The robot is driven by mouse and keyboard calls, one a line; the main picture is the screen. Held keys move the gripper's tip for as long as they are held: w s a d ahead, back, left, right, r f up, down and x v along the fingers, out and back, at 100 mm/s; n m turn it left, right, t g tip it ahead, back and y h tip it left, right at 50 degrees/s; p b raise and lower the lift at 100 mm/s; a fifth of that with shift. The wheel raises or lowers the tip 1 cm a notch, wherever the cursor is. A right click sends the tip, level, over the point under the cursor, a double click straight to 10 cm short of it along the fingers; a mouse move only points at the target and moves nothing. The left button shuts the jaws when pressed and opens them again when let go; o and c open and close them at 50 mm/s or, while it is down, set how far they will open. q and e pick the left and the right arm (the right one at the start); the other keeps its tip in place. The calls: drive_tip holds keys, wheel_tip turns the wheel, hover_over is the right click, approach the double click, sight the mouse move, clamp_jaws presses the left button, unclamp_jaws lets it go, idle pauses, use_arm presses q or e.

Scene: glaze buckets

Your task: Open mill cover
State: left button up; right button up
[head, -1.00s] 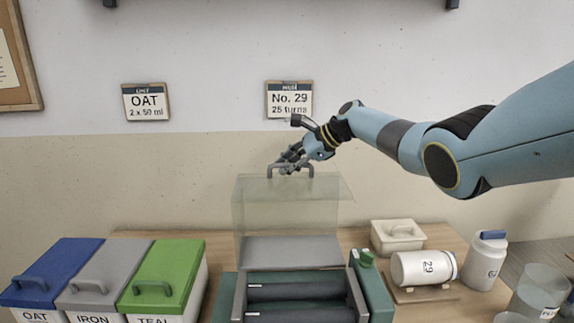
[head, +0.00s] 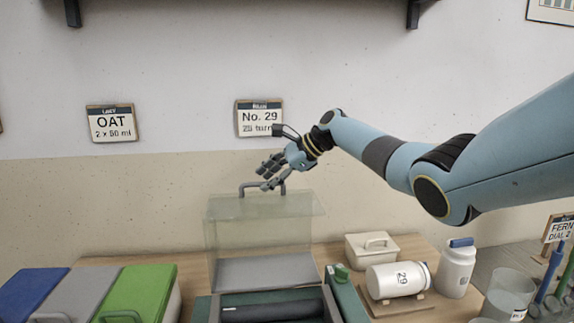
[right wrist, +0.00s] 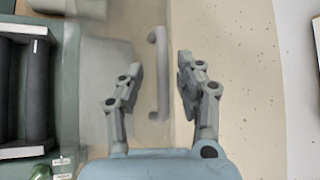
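The mill cover (head: 260,222) is a clear, slightly green panel standing raised behind the mill rollers (head: 272,312). Its grey handle (head: 262,188) is at its top edge. My right gripper (head: 268,174) is just above and beside that handle, with its fingers apart. In the right wrist view my right gripper (right wrist: 160,75) is open. The handle (right wrist: 157,75) shows between the two fingers, and neither finger visibly touches it. My left gripper is not in view.
Blue (head: 28,292), grey (head: 80,294) and green (head: 136,292) lidded bins stand at left. At right are a white lidded box (head: 371,247), a jar marked 29 (head: 398,279) lying on a wooden stand, a white bottle (head: 457,268) and a clear beaker (head: 508,294).

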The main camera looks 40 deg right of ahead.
drive_tip(key=v, duration=0.8)
drive_tip(key=shift+r, duration=0.2)
drive_tip(key=shift+s+d, duration=0.15)
drive_tip(key=shift+f, duration=0.1)
